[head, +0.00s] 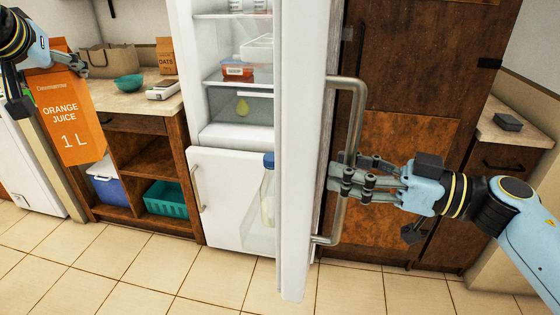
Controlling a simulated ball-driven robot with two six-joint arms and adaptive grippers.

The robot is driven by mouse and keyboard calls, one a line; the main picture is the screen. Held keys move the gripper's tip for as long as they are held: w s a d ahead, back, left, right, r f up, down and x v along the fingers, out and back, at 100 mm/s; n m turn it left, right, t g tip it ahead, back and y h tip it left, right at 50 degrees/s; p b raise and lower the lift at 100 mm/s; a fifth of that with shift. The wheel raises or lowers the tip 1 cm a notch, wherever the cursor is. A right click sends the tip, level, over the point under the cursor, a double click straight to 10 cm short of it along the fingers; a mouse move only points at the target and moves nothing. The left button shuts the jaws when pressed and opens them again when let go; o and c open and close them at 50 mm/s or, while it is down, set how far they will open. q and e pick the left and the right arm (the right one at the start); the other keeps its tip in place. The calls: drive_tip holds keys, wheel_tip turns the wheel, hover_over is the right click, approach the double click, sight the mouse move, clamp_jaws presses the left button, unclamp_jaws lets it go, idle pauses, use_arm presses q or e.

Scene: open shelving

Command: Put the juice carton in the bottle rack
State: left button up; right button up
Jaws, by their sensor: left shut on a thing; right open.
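An orange juice carton (65,125) hangs tilted at the left of the head view, its label facing me. My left gripper (58,62) is shut on the carton near its top. My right gripper (350,178) is open, with its fingers at the long metal handle (340,215) of the open fridge door (293,120). I cannot tell whether the fingers touch the handle. A bottle with a blue cap (268,195) stands in a holder low on the inside of the door. I cannot tell whether this holder is the bottle rack.
The fridge shelves hold a red-labelled tub (237,70) and a pear (242,107). Left of the fridge, a counter (118,98) bears a teal bowl (128,84), a bag and a scale. A closed lower door (228,190) is below. The tiled floor is clear.

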drive_tip(key=shift+a, duration=0.15)
clamp_jaws()
drive_tip(key=shift+w, duration=0.1)
idle(0.5)
